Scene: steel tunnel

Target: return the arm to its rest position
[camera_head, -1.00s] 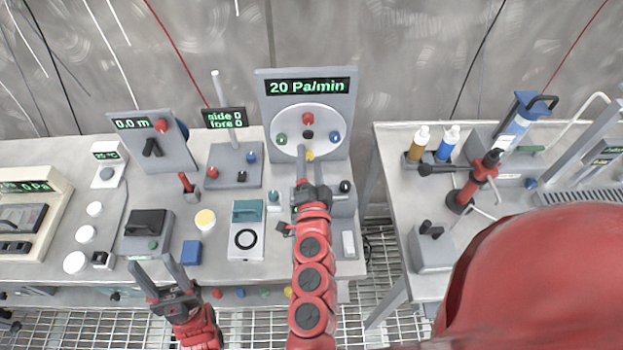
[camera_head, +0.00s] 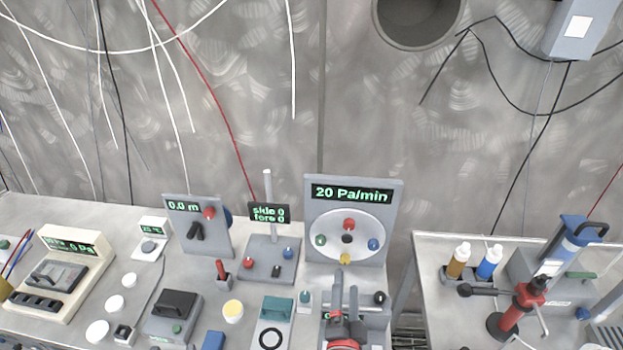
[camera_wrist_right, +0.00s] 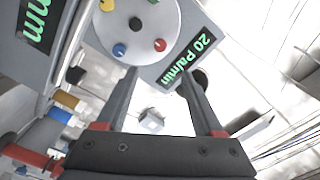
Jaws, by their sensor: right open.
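My right gripper (camera_head: 345,293) shows at the bottom centre of the head view, in front of the dial panel (camera_head: 313,223) that reads 20 Pa/min. Its two dark fingers are apart with nothing between them. In the right wrist view the open fingers (camera_wrist_right: 158,85) point toward the panel (camera_wrist_right: 172,66), and its round face with coloured knobs lies just beyond the tips. I see no contact between fingers and panel. My left gripper is out of the head view.
The right bench (camera_head: 432,262) carries bottles and a red tool (camera_head: 521,311). A gap separates the benches.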

